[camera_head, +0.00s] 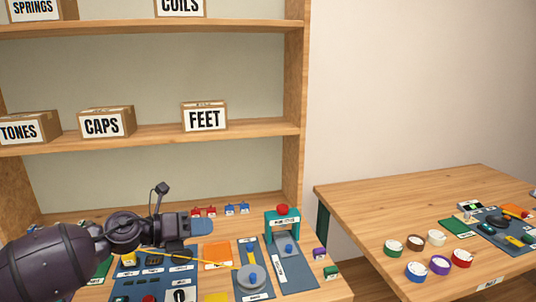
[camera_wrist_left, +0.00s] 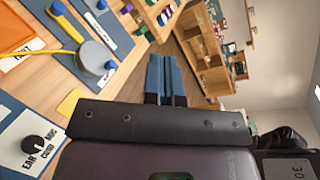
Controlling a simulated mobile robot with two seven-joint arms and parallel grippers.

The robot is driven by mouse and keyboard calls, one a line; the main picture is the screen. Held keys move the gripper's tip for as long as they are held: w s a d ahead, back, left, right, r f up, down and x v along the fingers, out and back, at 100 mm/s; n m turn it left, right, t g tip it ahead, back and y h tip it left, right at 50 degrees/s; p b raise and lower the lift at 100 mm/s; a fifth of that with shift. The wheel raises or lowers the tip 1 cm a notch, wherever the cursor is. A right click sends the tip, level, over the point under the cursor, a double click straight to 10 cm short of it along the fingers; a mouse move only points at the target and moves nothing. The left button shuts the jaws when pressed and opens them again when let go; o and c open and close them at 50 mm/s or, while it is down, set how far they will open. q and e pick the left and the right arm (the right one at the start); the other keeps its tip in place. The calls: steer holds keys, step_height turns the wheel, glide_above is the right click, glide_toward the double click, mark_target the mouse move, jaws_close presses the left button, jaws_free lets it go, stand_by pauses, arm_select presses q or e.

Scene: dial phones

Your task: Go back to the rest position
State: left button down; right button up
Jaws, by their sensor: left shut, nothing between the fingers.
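My left arm comes in from the left in the head view. Its left gripper (camera_head: 203,226) is over the back part of the workbench (camera_head: 65,219), pointing right. In the left wrist view the two blue fingers of the left gripper (camera_wrist_left: 162,64) are pressed together, with nothing between them. My right gripper is not in view.
Below the gripper are blue mats with a grey round device (camera_head: 251,278), an orange card (camera_head: 217,254) and a teal press (camera_head: 283,224). A second table (camera_head: 420,200) at right holds several tape rolls.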

arm_select(q)
steer(key=s+a+f+n+t+y, duration=0.4)
steer(key=f+n, duration=0.4)
steer(key=n, duration=0.7)
steer(key=s+a+f+n+t+y, duration=0.2)
steer(key=s+f+n+t+y, duration=0.5)
steer(key=n, duration=0.8)
steer(key=s+a+f+n+g+y, duration=0.1)
steer(key=s+a+f+n+g, duration=0.2)
steer(key=s+f, duration=0.5)
steer(key=s+a+f+n+g+y, duration=0.2)
steer(key=s+f+n, duration=0.3)
steer(key=s, duration=0.9)
step_height(320, 180, down, 4)
steer(key=shift+s+a+r+n+g, duration=0.15)
steer(key=shift+s+a+n+g, duration=0.2)
steer(key=shift+a+g, duration=0.5)
steer(key=shift+w+d, duration=0.1)
